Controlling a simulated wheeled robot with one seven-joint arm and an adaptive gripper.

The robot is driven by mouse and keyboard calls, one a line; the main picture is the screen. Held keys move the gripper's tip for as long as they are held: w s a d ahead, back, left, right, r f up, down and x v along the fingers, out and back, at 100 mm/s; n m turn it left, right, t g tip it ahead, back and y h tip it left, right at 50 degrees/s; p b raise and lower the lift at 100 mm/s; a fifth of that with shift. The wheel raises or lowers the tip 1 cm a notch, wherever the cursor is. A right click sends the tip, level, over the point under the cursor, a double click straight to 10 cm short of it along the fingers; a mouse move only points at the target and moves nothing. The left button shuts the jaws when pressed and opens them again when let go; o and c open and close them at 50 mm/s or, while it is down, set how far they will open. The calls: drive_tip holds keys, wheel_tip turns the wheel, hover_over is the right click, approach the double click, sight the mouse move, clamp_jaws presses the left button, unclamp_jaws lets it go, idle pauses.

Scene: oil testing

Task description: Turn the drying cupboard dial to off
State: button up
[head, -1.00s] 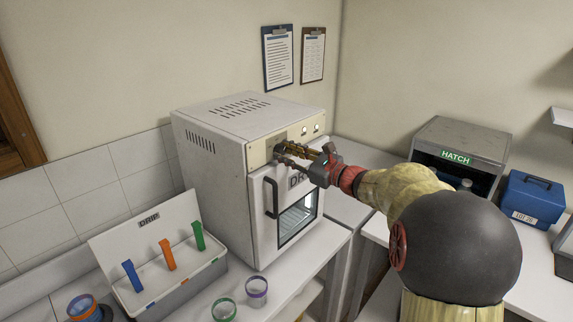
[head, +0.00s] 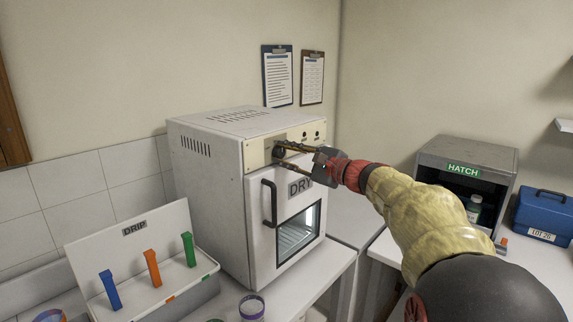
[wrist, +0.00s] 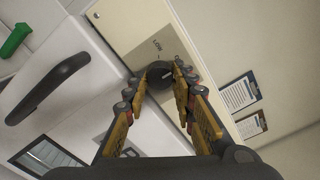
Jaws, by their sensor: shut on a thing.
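The drying cupboard (head: 205,190) is a white box marked DRY, with a cream control panel (head: 256,154) above its closed glass door. Its dark round dial (wrist: 160,71) sits on a grey plate; a LOW mark shows beside it, other marks are too small to read. My gripper (head: 281,153) reaches the panel from the right, and its fingertips are closed on both sides of the dial. In the head view the fingers partly hide the dial.
A black door handle (head: 269,203) stands out just below the dial. A DRIP tray (head: 190,285) with blue, orange and green pieces is at the left. A grey HATCH box (head: 433,148) and a blue case (head: 541,208) stand at the right.

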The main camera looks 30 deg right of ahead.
idle(0.4)
drive_tip(key=o, duration=1.1)
drive_tip(key=shift+o, duration=0.2)
drive_tip(key=shift+s, duration=0.1)
drive_tip(key=v, duration=0.7)
drive_tip(key=shift+s+d, duration=0.15)
drive_tip(key=shift+s, duration=0.2)
